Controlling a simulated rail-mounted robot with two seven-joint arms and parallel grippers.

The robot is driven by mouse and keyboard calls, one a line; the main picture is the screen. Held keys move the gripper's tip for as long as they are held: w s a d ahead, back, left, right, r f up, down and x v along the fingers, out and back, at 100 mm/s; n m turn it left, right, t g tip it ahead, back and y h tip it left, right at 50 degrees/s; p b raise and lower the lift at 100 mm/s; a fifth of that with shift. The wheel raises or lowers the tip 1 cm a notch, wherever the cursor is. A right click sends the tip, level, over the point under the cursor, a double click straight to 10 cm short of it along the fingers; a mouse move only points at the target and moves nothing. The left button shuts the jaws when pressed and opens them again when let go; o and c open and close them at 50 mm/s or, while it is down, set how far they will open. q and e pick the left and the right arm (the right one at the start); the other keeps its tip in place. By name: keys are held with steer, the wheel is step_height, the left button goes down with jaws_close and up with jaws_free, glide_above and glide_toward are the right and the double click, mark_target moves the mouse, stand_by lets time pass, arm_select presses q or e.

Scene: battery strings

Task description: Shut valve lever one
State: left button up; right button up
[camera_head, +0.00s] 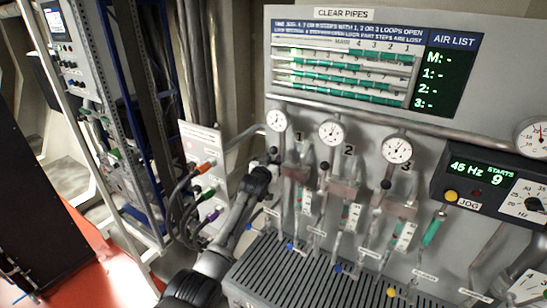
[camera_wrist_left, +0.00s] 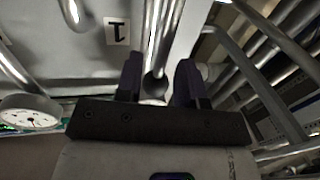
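Valve lever one stands below the left gauge and beside the number 1 label (camera_head: 298,135), with its small dark knob (camera_head: 273,151) at the upper end. My left gripper (camera_head: 264,170) is at this lever, its arm reaching up from the lower left and covering part of it. In the left wrist view my left gripper (camera_wrist_left: 158,82) has its two dark fingers apart. A round dark knob (camera_wrist_left: 154,87) shows in the gap between them; whether the fingers touch it I cannot tell. The number 1 label (camera_wrist_left: 117,31) appears upside down there. My right gripper is not in view.
Levers two (camera_head: 325,165) and three (camera_head: 387,184) stand to the right, among pipes and gauges. A slotted grey deck (camera_head: 310,270) lies below. A socket panel with coloured plugs (camera_head: 205,167) is close on the left.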

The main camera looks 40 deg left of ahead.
arm_select(q)
steer(key=shift+x, duration=0.95)
steer(key=shift+c, duration=0.4)
jaws_close()
steer(key=shift+r, duration=0.1)
